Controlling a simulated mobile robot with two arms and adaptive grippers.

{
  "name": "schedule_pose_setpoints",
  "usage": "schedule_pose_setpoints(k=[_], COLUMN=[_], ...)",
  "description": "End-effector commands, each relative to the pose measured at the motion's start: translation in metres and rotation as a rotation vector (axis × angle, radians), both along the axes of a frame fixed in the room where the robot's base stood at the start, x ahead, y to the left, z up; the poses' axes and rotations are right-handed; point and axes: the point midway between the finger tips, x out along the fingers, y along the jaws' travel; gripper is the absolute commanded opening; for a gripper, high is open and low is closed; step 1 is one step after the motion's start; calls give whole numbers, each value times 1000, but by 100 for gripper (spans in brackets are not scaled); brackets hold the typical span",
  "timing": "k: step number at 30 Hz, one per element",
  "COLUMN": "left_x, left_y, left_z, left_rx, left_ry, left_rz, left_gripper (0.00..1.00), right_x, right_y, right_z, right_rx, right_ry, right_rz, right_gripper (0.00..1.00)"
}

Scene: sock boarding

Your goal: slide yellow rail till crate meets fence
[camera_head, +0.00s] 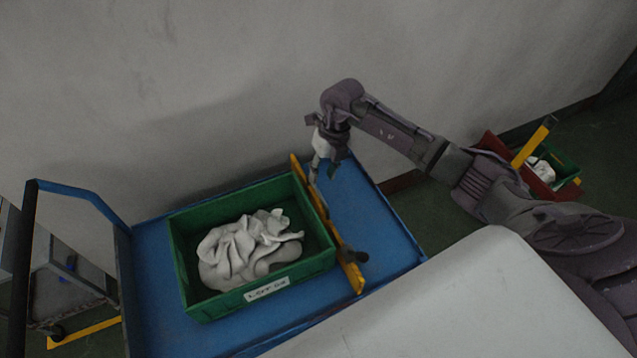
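The yellow rail (334,240) stands along the right side of a green crate (190,305) on a blue cart top (372,215). A black knob sits near the rail's front end. The crate holds crumpled whitish cloth (245,250) and bears a white label on its front. The rail is very close to the crate's right wall; I cannot tell whether they touch. My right gripper (322,177) points down just right of the rail's back end, fingers apart, with nothing seen between them. Contact with the rail is unclear. I cannot make out a separate fence. My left gripper is out of view.
The cart has a blue handle (80,190) at its left. Bare blue surface lies left of the crate and right of the rail. A pale wall rises behind. A white surface (450,300) fills the front right. Another green crate (565,165) stands far right.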

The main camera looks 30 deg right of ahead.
Motion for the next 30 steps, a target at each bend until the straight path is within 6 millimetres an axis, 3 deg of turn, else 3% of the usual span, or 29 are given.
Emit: schedule_pose_setpoints(k=[3, 9, 20, 23, 27, 30], left_x=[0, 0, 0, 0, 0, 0], left_y=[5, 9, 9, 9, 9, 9], left_z=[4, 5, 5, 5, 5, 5], left_rx=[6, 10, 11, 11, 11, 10], left_ry=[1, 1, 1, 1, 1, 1], left_rz=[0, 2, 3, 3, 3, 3], left_gripper=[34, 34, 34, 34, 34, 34], right_x=[0, 1, 0, 1, 1, 1], right_y=[5, 10, 10, 10, 11, 10], right_z=[-22, -45, -52, -52, -52, -52], right_rx=[2, 3, 1, 1, 1, 1], right_ry=[4, 1, 0, 0, 0, 0], right_rz=[1, 1, 1, 1, 1, 1], right_gripper=[37, 37, 37, 26, 2, 0])
